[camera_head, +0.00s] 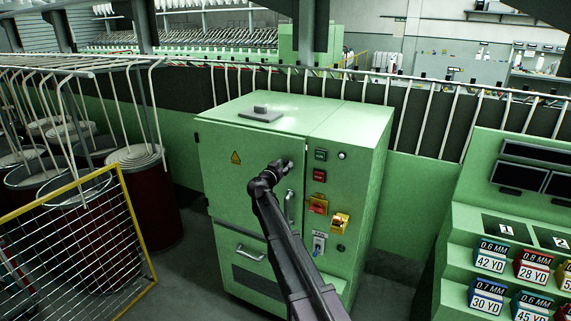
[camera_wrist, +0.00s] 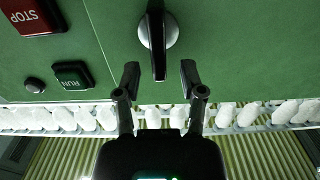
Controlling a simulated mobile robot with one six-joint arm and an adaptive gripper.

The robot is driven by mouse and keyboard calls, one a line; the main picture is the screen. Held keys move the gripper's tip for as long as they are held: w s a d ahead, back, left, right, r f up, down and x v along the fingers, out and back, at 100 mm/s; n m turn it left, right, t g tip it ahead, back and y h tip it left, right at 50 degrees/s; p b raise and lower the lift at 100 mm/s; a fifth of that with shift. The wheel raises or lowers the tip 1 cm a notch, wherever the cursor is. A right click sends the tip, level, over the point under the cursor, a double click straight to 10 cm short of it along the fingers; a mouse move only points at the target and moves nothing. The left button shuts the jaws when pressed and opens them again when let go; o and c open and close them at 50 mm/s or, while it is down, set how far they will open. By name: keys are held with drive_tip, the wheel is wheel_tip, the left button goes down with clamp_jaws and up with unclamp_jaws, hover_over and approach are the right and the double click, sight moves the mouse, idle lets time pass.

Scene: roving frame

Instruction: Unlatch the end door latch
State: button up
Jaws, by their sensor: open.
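The green cabinet (camera_head: 230,140) stands in the middle of the head view, and its front door looks shut. In the wrist view a latch (camera_wrist: 158,45), a round silver knob with a black bar across it, is on the green panel. The bar points straight down the picture, towards my gripper. No contact shows. In the head view my gripper (camera_head: 287,165) is at the door's upper right and hides most of the latch.
Beside the latch are a red STOP button (camera_wrist: 32,17) and a green RUN button (camera_wrist: 72,75). A silver handle (camera_head: 290,207) sits below my gripper on the cabinet. A yellow-framed mesh guard (camera_head: 85,240) stands left, and a green console (camera_head: 510,220) right.

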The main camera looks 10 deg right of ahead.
drive_tip(key=shift+x, duration=0.9)
clamp_jaws()
